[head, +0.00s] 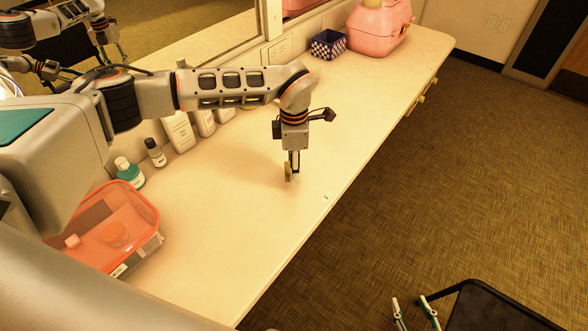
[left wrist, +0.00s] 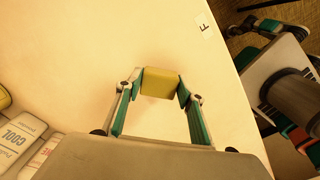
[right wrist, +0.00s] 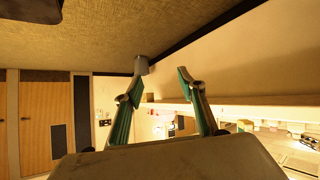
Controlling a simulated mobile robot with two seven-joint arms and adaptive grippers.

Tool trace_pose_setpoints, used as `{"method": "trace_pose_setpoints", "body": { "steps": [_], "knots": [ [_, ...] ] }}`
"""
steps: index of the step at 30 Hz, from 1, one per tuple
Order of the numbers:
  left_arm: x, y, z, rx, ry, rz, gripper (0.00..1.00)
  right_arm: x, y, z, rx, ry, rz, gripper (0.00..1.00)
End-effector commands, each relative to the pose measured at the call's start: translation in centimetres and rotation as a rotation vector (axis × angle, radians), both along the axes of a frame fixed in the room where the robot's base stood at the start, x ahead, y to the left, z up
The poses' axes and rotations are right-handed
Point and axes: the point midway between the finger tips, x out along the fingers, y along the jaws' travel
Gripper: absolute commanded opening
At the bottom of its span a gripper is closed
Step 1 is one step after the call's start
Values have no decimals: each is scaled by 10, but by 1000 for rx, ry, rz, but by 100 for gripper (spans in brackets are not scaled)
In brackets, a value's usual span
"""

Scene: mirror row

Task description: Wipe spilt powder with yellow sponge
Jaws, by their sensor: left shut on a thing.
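My left gripper (head: 292,168) points down at the middle of the pale counter and is shut on the yellow sponge (head: 288,172). In the left wrist view the sponge (left wrist: 159,83) sits between the two green fingertips. It is at or just above the counter top; I cannot tell if it touches. No spilt powder stands out clearly on the pale surface. My right gripper (head: 410,300) is low at the bottom right over the floor, beyond the counter's front edge. Its green fingers are apart and empty in the right wrist view (right wrist: 161,76).
An orange-lidded clear container (head: 110,235), a teal bottle (head: 130,173), a dark bottle (head: 155,152) and white bottles (head: 179,131) line the counter's left and back. A checkered box (head: 328,45) and a pink case (head: 379,30) stand at the far end. A mirror backs the counter.

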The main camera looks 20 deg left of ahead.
Motion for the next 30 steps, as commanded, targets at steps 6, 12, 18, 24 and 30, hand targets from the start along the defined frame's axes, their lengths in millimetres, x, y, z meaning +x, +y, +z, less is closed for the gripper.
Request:
{"method": "trace_pose_setpoints", "body": {
  "steps": [6, 12, 18, 24, 30],
  "knots": [
    [3, 1, 24, -1, -1, 5, 18, 6, 0, 24, 2, -17, -1, 40],
    [5, 1, 40, 0, -1, 9, 18, -1, -6, 24, -9, 6, -9, 40],
    [6, 1, 45, 0, 0, 10, 18, -9, -16, 12, -22, 34, -22, 40],
    [6, 1, 44, -1, 0, 10, 18, -8, -14, 11, -20, 33, -21, 40],
    [6, 1, 44, -1, 0, 10, 18, -6, -12, 15, -16, 26, -21, 40]
  ]
}}
